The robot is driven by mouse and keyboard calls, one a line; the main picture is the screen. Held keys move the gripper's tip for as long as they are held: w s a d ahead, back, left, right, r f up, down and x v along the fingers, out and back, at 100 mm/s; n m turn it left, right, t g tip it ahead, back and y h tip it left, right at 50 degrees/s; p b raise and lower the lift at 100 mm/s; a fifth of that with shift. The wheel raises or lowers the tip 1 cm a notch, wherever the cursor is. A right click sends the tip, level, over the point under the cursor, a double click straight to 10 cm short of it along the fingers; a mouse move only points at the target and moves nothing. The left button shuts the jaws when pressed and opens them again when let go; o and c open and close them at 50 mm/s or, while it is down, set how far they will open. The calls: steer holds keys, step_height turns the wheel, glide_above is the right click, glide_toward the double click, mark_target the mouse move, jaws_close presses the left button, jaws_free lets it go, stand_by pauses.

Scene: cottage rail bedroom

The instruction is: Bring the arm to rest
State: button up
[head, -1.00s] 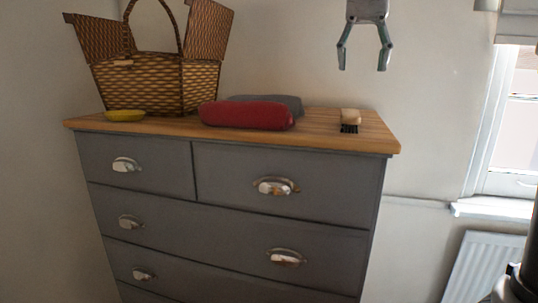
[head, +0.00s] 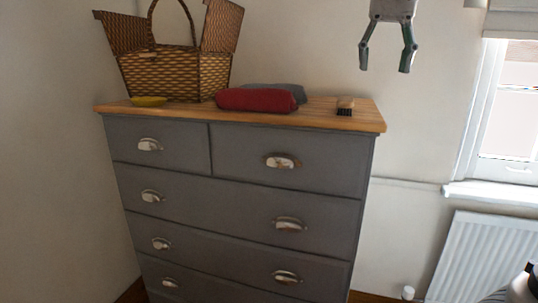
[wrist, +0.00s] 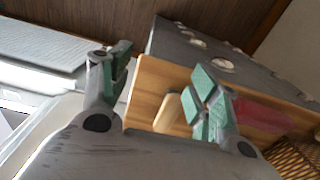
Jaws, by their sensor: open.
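My gripper (head: 387,60) hangs at the top of the head view, pointing down, its two fingers apart and nothing between them. It is above and to the right of the chest of drawers, clear of its top. In the wrist view my gripper (wrist: 160,85) also shows open and empty, with green pads on its fingers. The chest's wooden top (wrist: 150,85) and a brush (wrist: 168,112) show beyond the fingers.
The grey chest of drawers (head: 240,185) carries a wicker basket (head: 175,75), a yellow object (head: 149,101), a red roll (head: 256,100), a grey roll (head: 285,91) and the brush (head: 345,105). A radiator (head: 480,255) stands under the window at right.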

steer(key=s+d+f+n+t, duration=0.1)
steer(key=s+d+f, duration=0.5)
steer(key=f, duration=0.6)
steer(key=s+d+f+n+t, duration=0.2)
steer(key=s+d+f, duration=0.4)
steer(key=s+f, duration=0.5)
steer(key=shift+s+d+f+t, duration=0.25)
steer(key=shift+d+f+t, duration=0.1)
steer(key=shift+f+t, duration=0.2)
